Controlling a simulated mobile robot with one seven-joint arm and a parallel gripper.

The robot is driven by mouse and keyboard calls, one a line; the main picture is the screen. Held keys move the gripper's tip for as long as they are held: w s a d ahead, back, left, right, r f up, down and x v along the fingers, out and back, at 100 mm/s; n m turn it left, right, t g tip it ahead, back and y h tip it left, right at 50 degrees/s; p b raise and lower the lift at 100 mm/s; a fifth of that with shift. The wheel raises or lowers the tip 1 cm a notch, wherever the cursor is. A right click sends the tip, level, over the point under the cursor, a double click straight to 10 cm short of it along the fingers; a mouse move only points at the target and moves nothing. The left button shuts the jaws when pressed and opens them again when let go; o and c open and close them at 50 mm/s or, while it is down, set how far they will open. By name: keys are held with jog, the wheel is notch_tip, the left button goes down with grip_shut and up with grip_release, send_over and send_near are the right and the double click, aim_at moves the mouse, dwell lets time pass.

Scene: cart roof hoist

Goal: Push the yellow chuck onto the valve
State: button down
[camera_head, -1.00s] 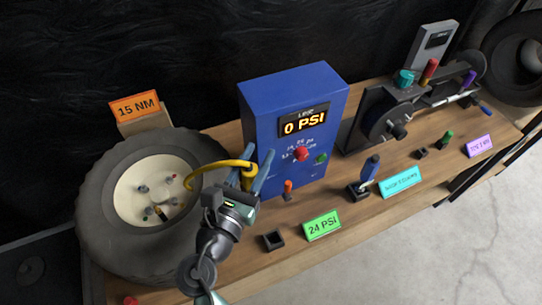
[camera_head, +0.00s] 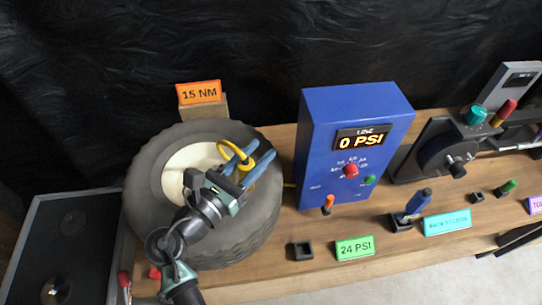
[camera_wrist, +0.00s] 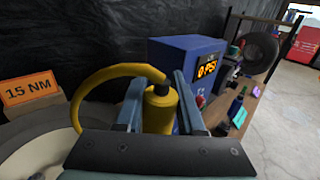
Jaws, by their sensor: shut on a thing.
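My gripper (camera_head: 260,153) is shut on the yellow chuck (camera_head: 244,163), which shows between the two blue-grey fingers. In the wrist view the chuck (camera_wrist: 160,112) stands between the fingers, with a dark fitting and a yellow hose (camera_wrist: 92,82) curving off to the left. The gripper and chuck are above the right part of the tyre (camera_head: 240,225) in the head view. The wheel's cream hub (camera_head: 178,168) is partly covered by my arm. I cannot make out the valve; the chuck looks apart from the hub.
A blue inflator box (camera_head: 320,150) reading 0 PSI stands right of the wheel. An orange 15 NM sign (camera_head: 199,92) is behind the tyre. A black square holder (camera_head: 301,251) and a green 24 PSI sign (camera_head: 355,248) are at the bench's front.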

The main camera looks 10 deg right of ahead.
jog(key=w+a+b, duration=0.3)
jog(key=w+a, duration=0.2)
jog(key=a, duration=0.7)
jog(key=shift+a+b, duration=0.25)
jog(key=shift+b, duration=0.15)
jog(key=shift+w, duration=0.1)
notch_tip(320, 180, down, 6)
jog(key=b, duration=0.3)
jog(key=shift+f, duration=0.2)
dwell(0.3)
jog(key=shift+p, duration=0.65)
dwell(1.6)
jog(key=shift+f+b, duration=1.25)
jog(key=shift+f, duration=0.6)
jog(key=shift+c, duration=2.2)
grip_release()
